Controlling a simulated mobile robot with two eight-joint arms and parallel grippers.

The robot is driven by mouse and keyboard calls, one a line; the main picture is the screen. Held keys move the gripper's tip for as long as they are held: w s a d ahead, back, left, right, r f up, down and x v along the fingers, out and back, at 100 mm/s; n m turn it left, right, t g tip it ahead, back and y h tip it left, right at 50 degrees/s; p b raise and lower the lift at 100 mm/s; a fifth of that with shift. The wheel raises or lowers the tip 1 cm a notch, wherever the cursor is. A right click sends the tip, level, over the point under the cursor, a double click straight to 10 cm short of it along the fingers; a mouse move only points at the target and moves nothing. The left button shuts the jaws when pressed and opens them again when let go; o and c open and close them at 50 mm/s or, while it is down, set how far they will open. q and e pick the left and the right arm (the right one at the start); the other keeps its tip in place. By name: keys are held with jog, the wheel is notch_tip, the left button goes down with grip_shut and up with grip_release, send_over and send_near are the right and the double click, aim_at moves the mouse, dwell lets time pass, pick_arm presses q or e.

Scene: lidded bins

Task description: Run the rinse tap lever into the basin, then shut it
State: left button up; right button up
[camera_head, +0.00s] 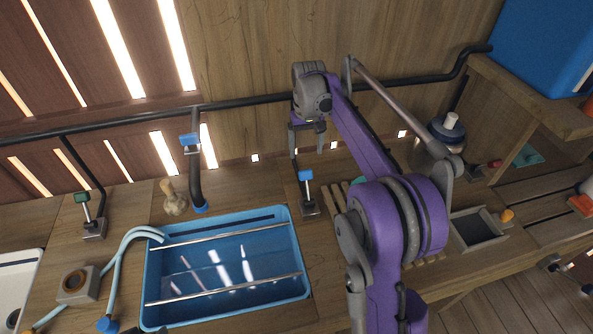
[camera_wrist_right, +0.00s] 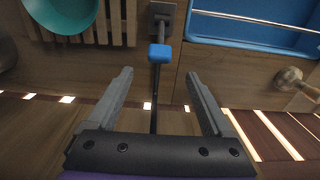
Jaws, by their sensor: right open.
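The blue-knobbed lever (camera_head: 306,176) stands on a small grey base on the counter, just right of the blue basin (camera_head: 300,262). A dark spout (camera_head: 196,182) with a blue tip comes down from the wall pipe behind the basin. My right gripper (camera_head: 307,140) is open and empty, above and behind the lever in the head view. In the right wrist view, the blue knob (camera_wrist_right: 160,53) lies just beyond the open fingertips (camera_wrist_right: 158,78), roughly centred between them; I see no contact. No water stream shows at the spout. My left gripper is not in view.
A green-knobbed lever (camera_head: 83,198) stands at the left. Two metal rods cross the basin, and a pale blue hose (camera_head: 113,270) lies over its left rim. A stoppered bottle (camera_head: 174,200) stands behind it. A teal bowl (camera_wrist_right: 62,12) and slatted rack are beside the blue-knobbed lever.

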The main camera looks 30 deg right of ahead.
aim_at(306, 170)
notch_tip(306, 170, down, 10)
jog(key=shift+r, duration=0.2)
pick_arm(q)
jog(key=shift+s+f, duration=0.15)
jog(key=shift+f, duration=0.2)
pick_arm(e)
grip_shut()
jog(key=shift+s+a+r+t+h+b, duration=0.15)
jog(key=shift+s+r+t+b, duration=0.15)
jog(key=shift+s+t, duration=0.4)
jog(key=shift+s+a+r+t+h+b, duration=0.15)
jog(key=shift+s+t+b, duration=0.2)
jog(key=shift+s+t, duration=0.3)
jog(key=shift+s+a+r+t+h, duration=0.2)
jog(key=shift+s+t+h, duration=0.1)
jog(key=shift+s+t, duration=0.5)
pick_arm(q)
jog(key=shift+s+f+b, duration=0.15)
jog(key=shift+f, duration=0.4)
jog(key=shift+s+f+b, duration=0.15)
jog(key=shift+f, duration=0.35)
pick_arm(e)
jog(key=shift+s+a, duration=0.15)
jog(key=shift+s, duration=0.5)
